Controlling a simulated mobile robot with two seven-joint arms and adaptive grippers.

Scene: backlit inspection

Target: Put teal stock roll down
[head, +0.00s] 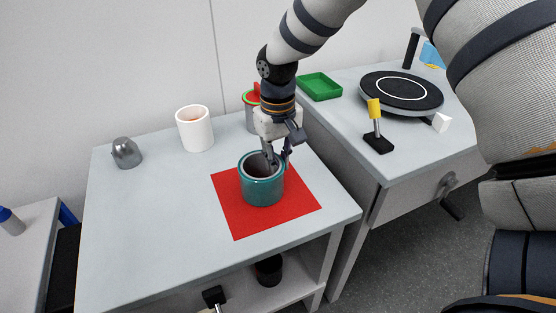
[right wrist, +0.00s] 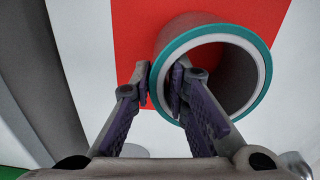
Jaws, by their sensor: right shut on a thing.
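The teal stock roll (head: 262,191) is a hollow cylinder with a pale inner rim, standing upright over the red mat (head: 295,206) on the grey table. Its open end shows in the right wrist view (right wrist: 237,76), with the red mat (right wrist: 130,32) behind it. My right gripper (head: 275,158) comes down from above and is shut on the roll's wall. In the right wrist view my right gripper (right wrist: 160,88) has one finger inside the roll and one outside. I cannot tell whether the roll's bottom touches the mat. My left gripper is not in view.
A white cup-like roll (head: 195,129) and a grey domed piece (head: 126,153) stand on the table's far left. A grey container with red and green parts (head: 249,112) is behind my right arm.

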